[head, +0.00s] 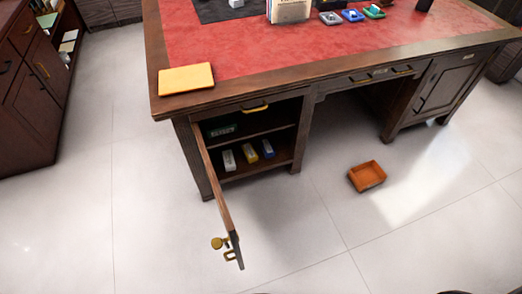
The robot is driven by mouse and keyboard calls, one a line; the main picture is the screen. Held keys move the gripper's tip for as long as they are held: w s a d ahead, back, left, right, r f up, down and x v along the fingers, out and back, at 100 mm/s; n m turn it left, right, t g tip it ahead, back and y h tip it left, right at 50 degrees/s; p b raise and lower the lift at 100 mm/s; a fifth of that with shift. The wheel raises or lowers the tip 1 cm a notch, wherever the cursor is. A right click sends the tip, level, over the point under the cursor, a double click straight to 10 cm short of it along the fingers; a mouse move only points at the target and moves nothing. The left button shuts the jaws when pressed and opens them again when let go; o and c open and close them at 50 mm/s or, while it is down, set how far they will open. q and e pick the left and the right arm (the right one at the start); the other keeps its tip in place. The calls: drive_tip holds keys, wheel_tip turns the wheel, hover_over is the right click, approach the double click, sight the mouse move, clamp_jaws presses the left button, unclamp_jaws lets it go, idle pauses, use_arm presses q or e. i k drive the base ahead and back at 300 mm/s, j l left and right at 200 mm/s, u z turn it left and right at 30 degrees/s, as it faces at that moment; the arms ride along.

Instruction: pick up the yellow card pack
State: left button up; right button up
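The yellow card pack (250,153) stands on the lower shelf inside the open desk cabinet. It is between a white pack (229,160) on its left and a blue pack (267,149) on its right. It is small in the picture, and its face shows pale and yellow parts. Neither of my grippers is in view.
The cabinet door (217,185) is swung open toward me, left of the shelf opening. A green box (222,130) is on the upper shelf. A yellow-orange pad (186,78) lies on the desk corner (160,104). An orange tray (366,176) sits on the otherwise clear floor.

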sight(251, 156)
drive_tip(key=l+u, duration=0.1)
drive_tip(key=u, duration=0.35)
drive_tip(key=i+l+u, duration=0.1)
drive_tip(key=u, duration=0.35)
drive_tip(key=l+u, duration=0.2)
drive_tip(key=u, duration=0.25)
drive_tip(key=l+u, duration=0.15)
drive_tip(key=l, duration=0.3)
drive_tip(key=l+u, duration=0.15)
drive_tip(key=l, duration=0.3)
drive_tip(key=k+l+u, duration=0.2)
drive_tip(key=l, duration=0.2)
drive_tip(key=l+u, duration=0.15)
drive_tip(key=l, duration=0.3)
drive_tip(key=k+l+u, duration=0.15)
drive_tip(key=l, duration=0.25)
